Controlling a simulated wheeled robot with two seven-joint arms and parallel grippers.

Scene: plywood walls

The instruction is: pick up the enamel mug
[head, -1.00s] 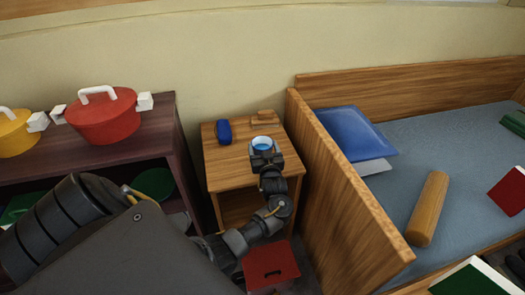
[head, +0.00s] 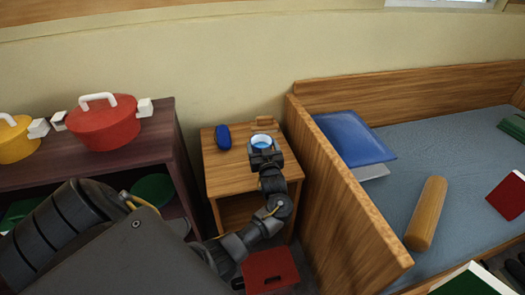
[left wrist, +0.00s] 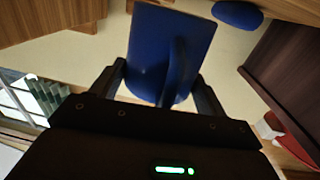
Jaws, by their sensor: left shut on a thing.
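The enamel mug (head: 262,138) has a blue inside and a pale rim in the head view. In the left wrist view the mug (left wrist: 152,45) is dark blue, with its handle towards the camera. My left gripper (head: 264,152) is shut on the mug, with one finger on each side of it. The mug appears to be held a little above the small wooden nightstand (head: 222,175). The gripper hides its lower part in the head view. My right gripper is not in view.
A blue rounded object (head: 223,137) and a small wooden block (head: 264,120) are on the nightstand. The bed's wooden end panel (head: 335,185) stands close on the right. A dark shelf (head: 150,135) with a red pot (head: 103,125) is on the left. A red box (head: 270,268) is below.

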